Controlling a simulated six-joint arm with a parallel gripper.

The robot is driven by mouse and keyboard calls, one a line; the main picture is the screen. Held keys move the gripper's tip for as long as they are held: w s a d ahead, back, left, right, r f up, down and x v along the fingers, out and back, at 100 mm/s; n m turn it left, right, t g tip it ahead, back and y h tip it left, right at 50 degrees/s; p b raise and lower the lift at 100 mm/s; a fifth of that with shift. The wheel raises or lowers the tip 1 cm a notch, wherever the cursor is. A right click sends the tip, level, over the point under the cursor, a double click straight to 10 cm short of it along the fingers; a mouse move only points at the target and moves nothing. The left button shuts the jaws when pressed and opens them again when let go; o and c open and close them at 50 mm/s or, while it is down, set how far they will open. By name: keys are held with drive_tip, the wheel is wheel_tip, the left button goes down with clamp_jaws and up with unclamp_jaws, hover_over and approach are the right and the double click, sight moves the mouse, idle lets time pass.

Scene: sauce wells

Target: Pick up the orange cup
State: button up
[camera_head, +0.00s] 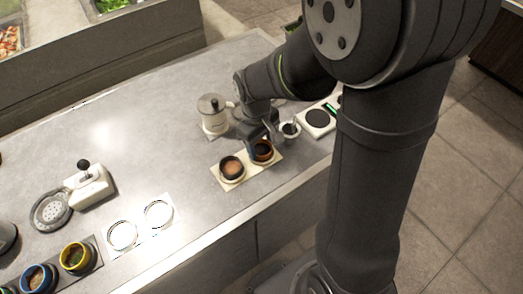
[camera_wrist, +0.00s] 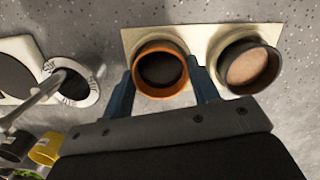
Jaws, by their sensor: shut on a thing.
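The orange cup (camera_wrist: 159,88), with a dark inside, is in the lower middle of the wrist view's tray area, between the two fingers of my gripper (camera_wrist: 163,95). The fingers are on either side of it and my gripper is shut on it. In the head view the orange cup (camera_head: 263,151) stands at the right end of a cream two-well tray (camera_head: 226,187), partly hidden by my gripper (camera_head: 258,139). The wrist view shows the cup at its well in the tray (camera_wrist: 130,38); I cannot tell if its base is raised.
A black cup (camera_head: 232,168) with brown contents sits in the other well, close beside. A white pot (camera_head: 213,114), a small cup with a utensil (camera_head: 290,130) and a scale (camera_head: 318,119) stand nearby. Blue and yellow cups are at lower left.

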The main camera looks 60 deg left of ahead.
sight(261, 153)
drive_tip(key=shift+r, duration=0.1)
drive_tip(key=shift+r, duration=0.55)
wheel_tip(261, 153, up, 3)
drive_tip(key=shift+a, duration=0.1)
drive_tip(key=w+d+r, duration=0.6)
drive_tip(key=w+d, duration=0.1)
drive_tip(key=d, duration=0.1)
drive_tip(key=s+a+f+n, duration=0.1)
drive_tip(key=a+f+n, duration=0.1)
drive_tip(key=a, duration=1)
drive_tip(key=s+a+f+n, duration=0.1)
drive_tip(key=s+a+n, duration=0.15)
drive_tip(key=a, duration=1.05)
drive_tip(key=shift+t, duration=0.3)
drive_tip(key=shift+w+d+f, duration=0.1)
drive_tip(key=shift+w+f, duration=0.15)
drive_tip(key=shift+f, duration=1.35)
drive_tip(key=shift+w+f, duration=0.2)
drive_tip(key=shift+f, duration=1.4)
drive_tip(key=shift+f, duration=0.4)
